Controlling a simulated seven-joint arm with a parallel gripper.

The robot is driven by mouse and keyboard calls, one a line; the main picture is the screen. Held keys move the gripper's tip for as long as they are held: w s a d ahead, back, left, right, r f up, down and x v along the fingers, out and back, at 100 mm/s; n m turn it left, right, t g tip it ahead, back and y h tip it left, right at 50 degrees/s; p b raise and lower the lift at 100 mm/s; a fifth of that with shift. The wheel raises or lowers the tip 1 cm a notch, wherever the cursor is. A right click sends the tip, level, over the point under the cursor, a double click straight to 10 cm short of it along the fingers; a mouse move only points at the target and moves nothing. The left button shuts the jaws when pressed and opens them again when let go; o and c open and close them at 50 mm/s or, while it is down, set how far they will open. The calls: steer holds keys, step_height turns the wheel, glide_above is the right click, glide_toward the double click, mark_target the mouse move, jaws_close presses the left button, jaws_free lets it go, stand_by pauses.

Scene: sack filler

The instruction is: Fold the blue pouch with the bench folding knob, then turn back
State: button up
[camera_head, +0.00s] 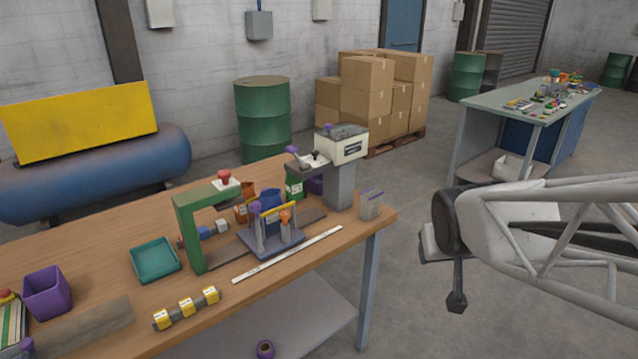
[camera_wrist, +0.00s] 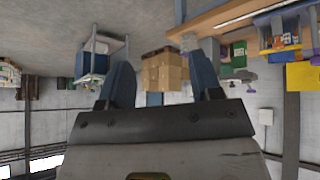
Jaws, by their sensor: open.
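A blue pouch (camera_head: 269,198) stands at the folding fixture on the wooden bench, partly hidden by a yellow bar (camera_head: 279,208). The fixture has a blue-grey base (camera_head: 268,246), upright posts and an orange knob (camera_head: 285,217), which I take to be the folding knob. I cannot tell whether the pouch is folded. My gripper (camera_head: 456,302) hangs to the right of the bench, well apart from the fixture. In the wrist view my gripper (camera_wrist: 162,78) is open, with nothing between its fingers; the bench appears upside down at upper right.
A green frame (camera_head: 187,235) with a red button stands left of the fixture. A grey post with a white-topped machine (camera_head: 341,148) stands behind right. A teal tray (camera_head: 155,260), yellow-banded blocks (camera_head: 186,308) and a clear bag (camera_head: 370,203) lie around. Open floor separates my arm from the bench.

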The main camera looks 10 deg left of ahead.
steer(key=w+a+f+n+t+y, duration=0.1)
steer(key=w+a+f+n+t, duration=0.2)
steer(key=w, duration=0.7)
steer(key=n+t+y, duration=0.1)
steer(key=n+y, duration=0.5)
steer(key=y, duration=0.7)
glide_toward(288, 215)
steer(key=w, duration=0.3)
steer(key=shift+s+a+f+n+y, duration=0.2)
steer(key=shift+a+y, duration=0.15)
steer(key=shift+a, duration=0.15)
steer(key=shift+s+a+f+n+y, duration=0.15)
steer(key=shift+a+y, duration=0.2)
steer(key=shift+a, duration=0.2)
steer(key=shift+w, duration=0.1)
steer(key=shift+x, duration=3.8)
steer(key=shift+f, duration=0.1)
